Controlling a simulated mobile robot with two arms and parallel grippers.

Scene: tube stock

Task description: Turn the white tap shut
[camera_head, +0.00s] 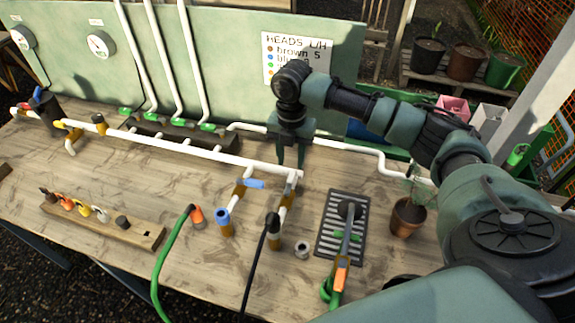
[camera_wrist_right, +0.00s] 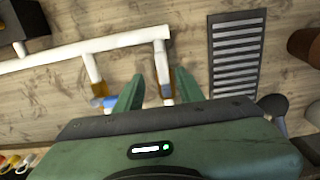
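A white pipe (camera_head: 200,150) runs across the bench, and two short branches come off its right end. The left branch has a blue tap lever (camera_head: 253,184), which also shows in the right wrist view (camera_wrist_right: 103,102). The right branch (camera_head: 285,197) has a brown body; a small white part on it, seemingly the white tap (camera_wrist_right: 168,102), shows partly in the wrist view. Its lever angle cannot be told. My right gripper (camera_head: 291,160) points down over this branch. In the wrist view its green fingers (camera_wrist_right: 158,88) are apart, with the branch between them. My left gripper is out of view.
A black drain grate (camera_head: 325,240) with a green-and-orange tool lies to the right, beside a brown pot (camera_head: 407,217). A green hose (camera_head: 165,260) and a black hose (camera_head: 252,270) cross the bench front. A wooden rack (camera_head: 140,235) stands left.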

